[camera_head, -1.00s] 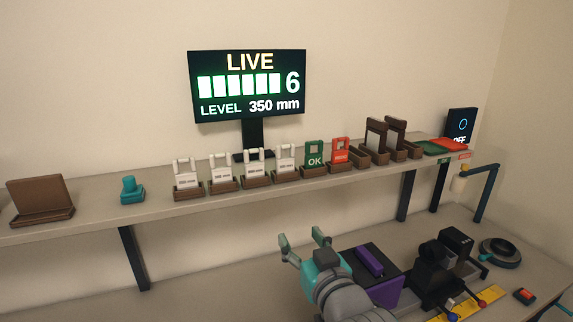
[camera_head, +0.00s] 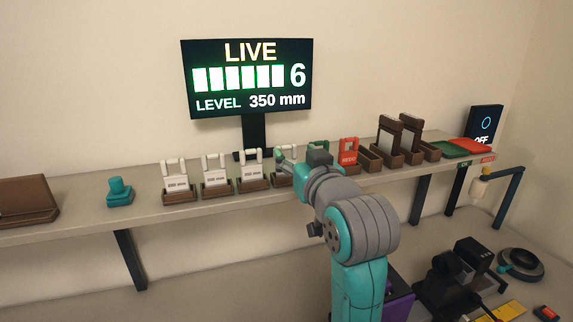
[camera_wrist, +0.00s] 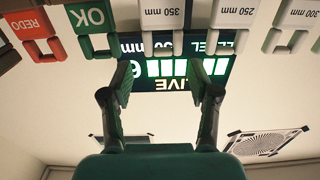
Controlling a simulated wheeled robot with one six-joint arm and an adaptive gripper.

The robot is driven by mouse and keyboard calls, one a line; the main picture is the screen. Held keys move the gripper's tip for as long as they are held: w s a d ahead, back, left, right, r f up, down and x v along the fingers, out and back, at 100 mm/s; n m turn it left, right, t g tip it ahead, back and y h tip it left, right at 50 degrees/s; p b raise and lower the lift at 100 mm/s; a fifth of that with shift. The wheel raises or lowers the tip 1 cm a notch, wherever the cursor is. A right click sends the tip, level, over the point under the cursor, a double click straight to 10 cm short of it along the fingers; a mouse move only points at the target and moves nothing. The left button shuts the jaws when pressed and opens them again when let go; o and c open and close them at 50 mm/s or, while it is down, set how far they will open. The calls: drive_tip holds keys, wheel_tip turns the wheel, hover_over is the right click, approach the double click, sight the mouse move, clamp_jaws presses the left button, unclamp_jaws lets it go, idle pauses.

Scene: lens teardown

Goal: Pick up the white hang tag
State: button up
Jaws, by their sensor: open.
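Several white hang tags stand in brown holders on the shelf: a left one (camera_head: 177,181), a second (camera_head: 214,176), a third (camera_head: 252,171), and a fourth mostly hidden behind my gripper (camera_head: 298,156). In the wrist view, which is upside down, a white tag reading 350 mm (camera_wrist: 162,16) lies beyond the gap between my open, empty fingers (camera_wrist: 160,78). A white 250 mm tag (camera_wrist: 234,14) is to its right, and another white tag (camera_wrist: 296,16) is cut off at the edge. My fingers appear apart from the tags.
A green OK tag (camera_wrist: 91,17) and a red REDO tag (camera_wrist: 30,24) flank the 350 mm tag on one side. A lit screen (camera_head: 248,78) stands behind the row. A teal knob-shaped object (camera_head: 119,191) and brown holders (camera_head: 386,150) share the shelf (camera_head: 90,208).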

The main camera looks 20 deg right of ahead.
sight(287, 148)
drive_tip(key=shift+w+a, duration=0.15)
drive_tip(key=shift+w, duration=2.65)
drive_tip(key=c, duration=0.7)
